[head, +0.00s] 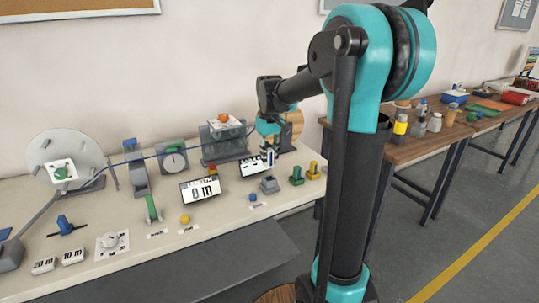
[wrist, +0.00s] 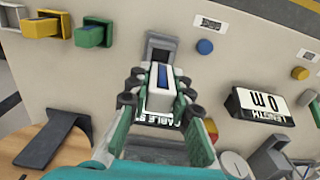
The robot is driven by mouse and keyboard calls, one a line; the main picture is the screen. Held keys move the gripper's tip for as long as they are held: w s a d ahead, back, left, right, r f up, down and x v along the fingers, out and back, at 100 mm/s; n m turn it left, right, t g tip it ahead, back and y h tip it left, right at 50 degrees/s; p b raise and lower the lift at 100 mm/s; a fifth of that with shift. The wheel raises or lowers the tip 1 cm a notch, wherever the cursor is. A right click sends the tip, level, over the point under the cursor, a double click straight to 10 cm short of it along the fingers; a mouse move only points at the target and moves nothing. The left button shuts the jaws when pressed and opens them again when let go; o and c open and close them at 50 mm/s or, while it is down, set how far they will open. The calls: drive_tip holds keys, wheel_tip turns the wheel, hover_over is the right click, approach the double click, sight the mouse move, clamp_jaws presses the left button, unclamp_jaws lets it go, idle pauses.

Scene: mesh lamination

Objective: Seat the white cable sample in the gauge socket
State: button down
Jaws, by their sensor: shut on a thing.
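My gripper (wrist: 160,84) is shut on the white cable sample (wrist: 157,101), a white block with a blue strip along its top. In the head view my gripper (head: 268,152) hangs over the back right of the bench, and the sample is small and hard to make out there. The gauge socket (head: 269,185) is a small grey block on the bench, just in front of my gripper. In the wrist view the socket (wrist: 161,44) shows just beyond the sample, with a dark opening. I cannot tell whether sample and socket touch.
A cable sign (head: 251,168) stands behind the socket, partly hidden by my gripper. The length display (head: 202,190) reads 0 m. Green (head: 297,176) and yellow (head: 313,171) blocks stand to the right. A blue button (head: 252,197) lies left of the socket.

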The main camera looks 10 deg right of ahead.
sight(270, 166)
drive_tip(key=shift+f, duration=2.05)
drive_tip(key=shift+f, duration=0.85)
drive_tip(key=c, duration=1.3)
unclamp_jaws()
wheel_tip(270, 166, up, 12)
